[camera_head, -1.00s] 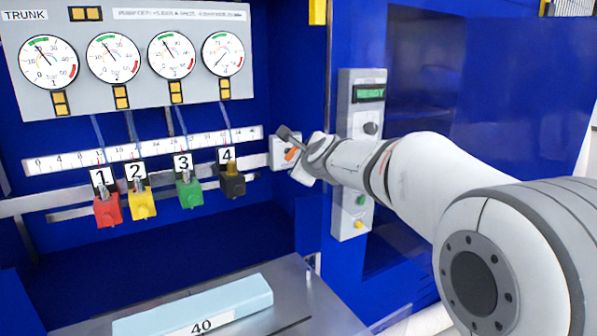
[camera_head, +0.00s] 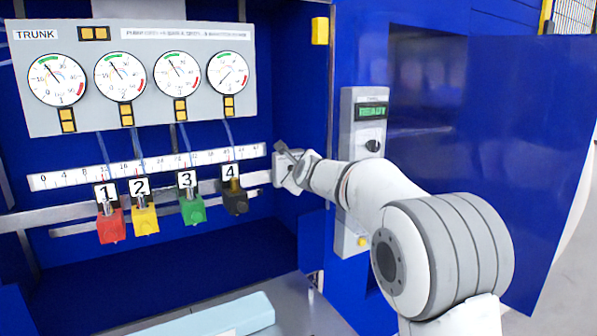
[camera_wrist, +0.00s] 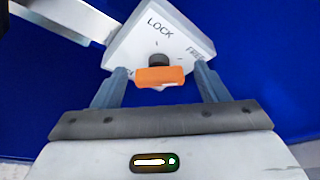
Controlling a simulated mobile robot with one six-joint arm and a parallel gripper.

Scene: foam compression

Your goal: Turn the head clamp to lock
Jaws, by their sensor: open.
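The head clamp is a pale plate (camera_wrist: 189,30) on the rail end, lettered LOCK at its top and FREE at its right; another label at lower left is mostly covered. Its orange handle (camera_wrist: 160,77) sits on a dark round hub and lies crosswise in the wrist view. My gripper (camera_wrist: 161,71) is open, with one finger on each side of the handle and visible gaps on both sides. In the head view, my gripper (camera_head: 287,160) is at the clamp plate (camera_head: 279,170) and hides the handle.
Red (camera_head: 111,227), yellow (camera_head: 145,221), green (camera_head: 192,209) and black (camera_head: 235,201) numbered blocks hang on the rail left of the clamp. A control box (camera_head: 363,150) reading READY stands to the right, close behind my arm. A light-blue block (camera_head: 225,317) lies below.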

